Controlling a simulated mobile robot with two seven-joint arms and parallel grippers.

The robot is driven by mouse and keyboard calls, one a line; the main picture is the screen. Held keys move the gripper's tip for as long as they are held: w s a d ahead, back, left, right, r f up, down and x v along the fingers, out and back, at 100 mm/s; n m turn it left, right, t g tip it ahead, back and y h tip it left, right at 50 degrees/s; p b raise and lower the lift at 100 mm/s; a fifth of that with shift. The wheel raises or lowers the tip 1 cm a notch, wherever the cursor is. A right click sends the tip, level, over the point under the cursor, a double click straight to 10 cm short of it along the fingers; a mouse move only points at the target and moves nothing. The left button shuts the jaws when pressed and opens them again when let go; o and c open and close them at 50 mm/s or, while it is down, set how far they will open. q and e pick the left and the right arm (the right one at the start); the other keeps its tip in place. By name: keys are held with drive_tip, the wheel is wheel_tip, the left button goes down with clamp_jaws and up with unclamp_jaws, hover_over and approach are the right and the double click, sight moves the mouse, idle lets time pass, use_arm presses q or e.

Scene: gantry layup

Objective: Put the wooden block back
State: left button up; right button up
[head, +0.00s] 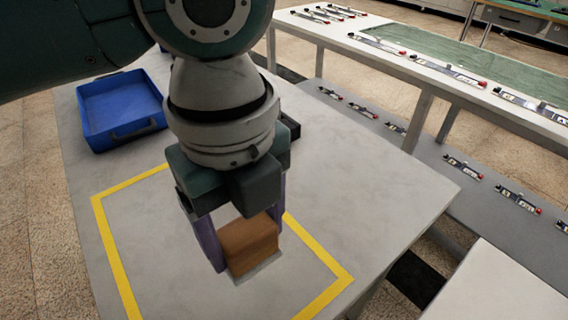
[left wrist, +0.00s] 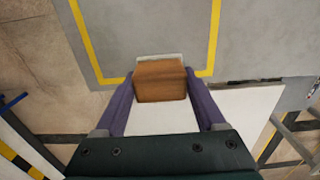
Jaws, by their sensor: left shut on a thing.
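The wooden block (head: 250,245) is a brown block between the purple fingers of my left gripper (head: 244,244). The left gripper is shut on it, pointing down over the area framed by yellow tape (head: 118,262) on the grey table (head: 370,190). In the left wrist view the block (left wrist: 160,80) sits between both fingers of the gripper (left wrist: 160,92). A pale grey-green edge shows just beyond the block there. I cannot tell whether the block touches the table. My right gripper is not in view.
A blue tray (head: 88,128) stands at the table's back left. To the right, a white bench (head: 400,68) with a green mat (head: 440,56) holds several small tools, and a lower grey shelf (head: 500,225) holds more. The table's right part is clear.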

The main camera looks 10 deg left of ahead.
use_arm(q)
wheel_tip(320, 180, down, 6)
drive_tip(key=shift+f+b, duration=0.1)
drive_tip(key=shift+b, duration=0.4)
drive_tip(key=shift+f+b, duration=0.45)
drive_tip(key=shift+f, duration=1.35)
drive_tip(key=shift+f, duration=0.2)
drive_tip(key=o, duration=1.4)
drive_tip(key=shift+r, duration=0.1)
